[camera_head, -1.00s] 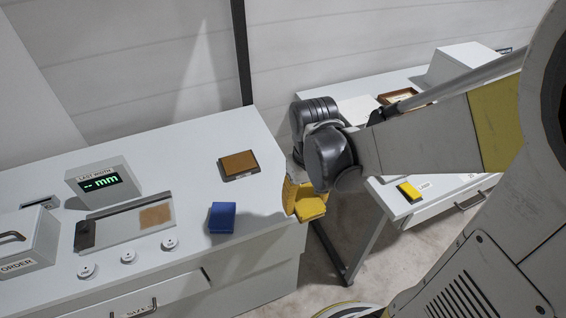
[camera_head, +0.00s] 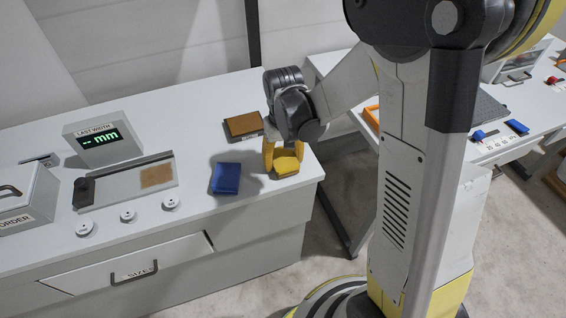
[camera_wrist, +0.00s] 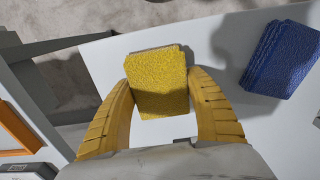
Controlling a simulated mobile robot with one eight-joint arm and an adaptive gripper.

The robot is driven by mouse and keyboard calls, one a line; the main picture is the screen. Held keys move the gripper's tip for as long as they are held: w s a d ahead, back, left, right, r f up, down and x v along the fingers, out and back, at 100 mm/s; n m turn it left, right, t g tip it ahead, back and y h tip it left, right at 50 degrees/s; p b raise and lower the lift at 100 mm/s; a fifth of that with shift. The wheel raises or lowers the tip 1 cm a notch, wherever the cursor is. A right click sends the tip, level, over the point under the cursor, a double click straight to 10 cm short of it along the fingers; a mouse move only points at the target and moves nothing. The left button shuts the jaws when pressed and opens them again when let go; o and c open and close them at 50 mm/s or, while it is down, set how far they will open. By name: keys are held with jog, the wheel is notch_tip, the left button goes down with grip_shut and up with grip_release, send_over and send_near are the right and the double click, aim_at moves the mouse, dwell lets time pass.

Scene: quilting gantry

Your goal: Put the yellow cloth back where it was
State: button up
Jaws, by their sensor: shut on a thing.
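The yellow cloth (camera_head: 286,166) is a small folded block at the right end of the left table, right of the blue cloth. My gripper (camera_head: 283,158) is shut on it, with the yellow fingers on either side. In the wrist view the yellow cloth (camera_wrist: 158,84) sits between my two fingers (camera_wrist: 160,110), over the white table top near its edge. I cannot tell whether it touches the table. The blue cloth (camera_head: 226,178) lies to its left, apart from it; it also shows in the wrist view (camera_wrist: 281,58).
A brown pad (camera_head: 243,125) lies behind the cloths. Left are a display (camera_head: 102,142) reading "-- mm", a measuring plate (camera_head: 124,183), several white knobs (camera_head: 128,215) and a box marked ORDER (camera_head: 22,210). A gap separates this table from the right table (camera_head: 322,62).

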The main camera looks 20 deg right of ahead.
jog(key=shift+f, duration=0.25)
jog(key=o, duration=1.1)
